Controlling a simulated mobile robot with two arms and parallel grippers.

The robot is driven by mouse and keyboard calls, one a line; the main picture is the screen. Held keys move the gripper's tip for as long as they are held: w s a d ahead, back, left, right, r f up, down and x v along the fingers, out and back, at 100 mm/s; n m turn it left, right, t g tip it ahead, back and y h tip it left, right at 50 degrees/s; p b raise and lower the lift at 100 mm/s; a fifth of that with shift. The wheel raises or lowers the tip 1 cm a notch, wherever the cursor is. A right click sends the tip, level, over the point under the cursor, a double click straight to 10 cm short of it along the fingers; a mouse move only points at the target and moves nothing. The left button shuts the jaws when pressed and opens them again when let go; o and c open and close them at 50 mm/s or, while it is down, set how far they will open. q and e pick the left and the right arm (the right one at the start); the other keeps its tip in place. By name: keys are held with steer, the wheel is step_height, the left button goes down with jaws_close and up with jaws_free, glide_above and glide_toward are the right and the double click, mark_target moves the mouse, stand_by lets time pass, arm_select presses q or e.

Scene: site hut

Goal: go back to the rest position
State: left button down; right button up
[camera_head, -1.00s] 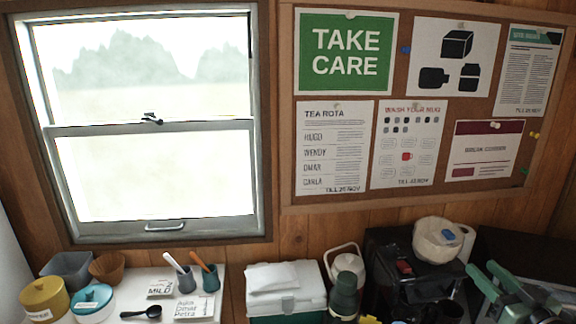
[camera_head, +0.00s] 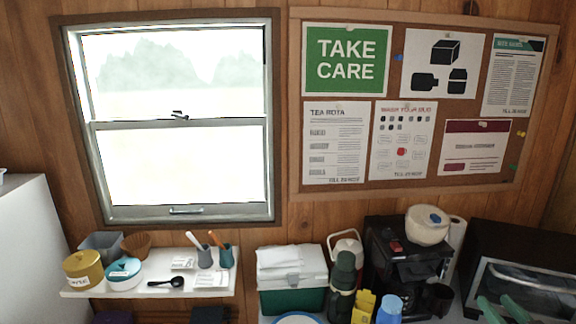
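The rest of this arm is cut off by the frame's bottom edge. My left gripper is not in view.
A shelf (camera_head: 150,291) under the window holds tubs, cups and a black scoop. To its right are a green cool box (camera_head: 292,296), a dark green flask (camera_head: 343,272), a coffee machine (camera_head: 402,262) and an oven (camera_head: 525,280). A white cabinet (camera_head: 35,250) stands at left.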

steer(key=s+a+f+g+h, duration=0.1)
steer(key=s+a+f+g, duration=0.35)
steer(key=s+f, duration=0.35)
steer(key=s+a+f+g+h, duration=0.1)
steer(key=s+a+f+g, duration=0.2)
steer(key=s+a+f, duration=0.5)
steer(key=s+a+f+n+g+y, duration=0.1)
steer(key=s+a+f+g+y, duration=0.15)
steer(key=s+a, duration=0.35)
steer(key=s+a+f+n+g+y, duration=0.1)
steer(key=s+a+f+g, duration=0.1)
steer(key=s+a+g, duration=0.3)
step_height(320, 180, down, 25)
steer(key=b, duration=0.1)
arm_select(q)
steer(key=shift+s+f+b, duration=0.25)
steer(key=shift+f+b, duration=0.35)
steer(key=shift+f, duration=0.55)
arm_select(e)
steer(key=s+d+f, duration=0.2)
steer(key=s+f, duration=1.5)
steer(key=f, duration=0.2)
steer(key=shift+s+d+f+n+g+h, duration=0.15)
steer(key=shift+s+d+n+g+h, duration=0.15)
steer(key=shift+n+g+h, duration=0.1)
